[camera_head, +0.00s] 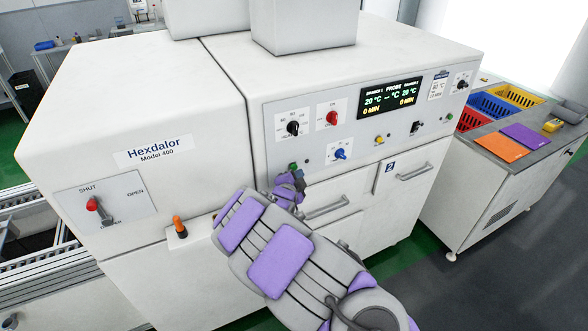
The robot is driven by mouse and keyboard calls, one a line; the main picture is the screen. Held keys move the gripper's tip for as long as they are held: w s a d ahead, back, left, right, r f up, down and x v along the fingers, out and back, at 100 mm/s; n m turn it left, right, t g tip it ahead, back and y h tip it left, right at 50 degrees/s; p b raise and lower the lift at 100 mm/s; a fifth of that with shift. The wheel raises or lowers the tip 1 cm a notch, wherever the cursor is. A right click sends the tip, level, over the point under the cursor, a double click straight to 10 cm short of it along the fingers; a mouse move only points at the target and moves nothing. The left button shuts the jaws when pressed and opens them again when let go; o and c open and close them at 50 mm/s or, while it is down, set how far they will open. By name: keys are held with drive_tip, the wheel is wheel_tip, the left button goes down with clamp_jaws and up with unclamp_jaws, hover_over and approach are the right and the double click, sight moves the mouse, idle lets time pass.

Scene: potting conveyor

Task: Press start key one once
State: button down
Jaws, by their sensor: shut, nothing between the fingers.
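A small green button (293,167) sits at the lower left of the machine's front control panel (300,105); it appears to be the start key on that side, but I read no label on it. My gripper (291,178) is at the panel just below this button, shut and empty. My purple-padded arm reaches up to it from the bottom of the picture. I cannot tell whether the fingertips touch the button. A second green button (449,117) is at the panel's right end, well away from my gripper.
The panel also carries a black knob (293,128), a red knob (332,118), a blue knob (340,154), a yellow knob (379,139) and a lit display (390,97). Drawer handles (412,172) protrude below. A red-tipped lever (93,204) is at left. A side table (480,170) holds baskets.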

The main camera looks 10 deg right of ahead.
drive_tip(key=shift+w+a, duration=0.1)
drive_tip(key=shift+w, duration=0.1)
idle(0.6)
drive_tip(key=shift+w+r, duration=0.1)
drive_tip(key=shift+w, duration=0.1)
drive_tip(key=shift+w+a+p, duration=0.15)
drive_tip(key=shift+w+p, duration=0.2)
drive_tip(key=shift+w, duration=0.05)
idle(0.9)
drive_tip(key=shift+s+b, duration=0.2)
drive_tip(key=shift+b, duration=0.15)
drive_tip(key=shift+s+d+b, duration=0.3)
drive_tip(key=shift+s+b, duration=0.35)
